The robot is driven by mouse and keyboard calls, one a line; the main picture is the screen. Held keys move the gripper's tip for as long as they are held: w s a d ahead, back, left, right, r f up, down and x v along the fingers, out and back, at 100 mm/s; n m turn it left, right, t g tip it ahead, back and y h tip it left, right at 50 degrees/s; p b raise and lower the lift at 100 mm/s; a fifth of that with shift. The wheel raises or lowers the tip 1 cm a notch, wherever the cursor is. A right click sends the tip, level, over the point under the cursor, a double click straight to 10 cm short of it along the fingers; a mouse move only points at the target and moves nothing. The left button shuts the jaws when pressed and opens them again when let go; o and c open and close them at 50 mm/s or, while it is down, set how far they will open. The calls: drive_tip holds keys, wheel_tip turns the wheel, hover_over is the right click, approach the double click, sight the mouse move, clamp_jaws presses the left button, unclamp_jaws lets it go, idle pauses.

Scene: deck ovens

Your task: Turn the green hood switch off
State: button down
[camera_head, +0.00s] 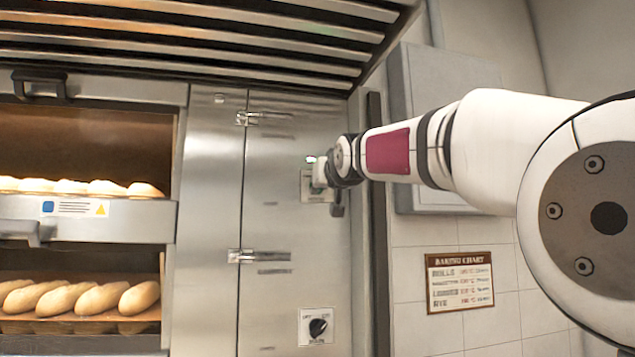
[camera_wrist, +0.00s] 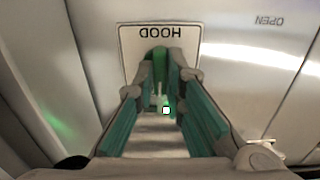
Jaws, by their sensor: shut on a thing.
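The green hood switch (camera_wrist: 159,56) is on a white plate marked HOOD (camera_wrist: 187,36), which appears upside down in the wrist view. In the head view the switch plate (camera_head: 306,187) is on the steel panel right of the ovens, with a small green glow at its top. My gripper (camera_wrist: 160,80) is at the switch, its two fingers closed on the green knob from both sides. In the head view my gripper (camera_head: 322,172) hides most of the switch, so its exact angle is hard to tell.
A black rotary knob (camera_head: 318,327) on a white plate is lower on the same panel. Latches (camera_head: 262,256) stick out of the panel. Ovens with bread loaves (camera_head: 85,298) are at left, and a slatted hood (camera_head: 200,40) hangs above. A baking chart (camera_head: 460,281) is on the tiled wall.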

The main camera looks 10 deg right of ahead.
drive_tip(key=shift+n+p, duration=1.85)
drive_tip(key=shift+n, duration=2.55)
drive_tip(key=c, duration=1.7)
unclamp_jaws()
drive_tip(key=shift+o, duration=0.2)
drive_tip(key=shift+s, duration=0.1)
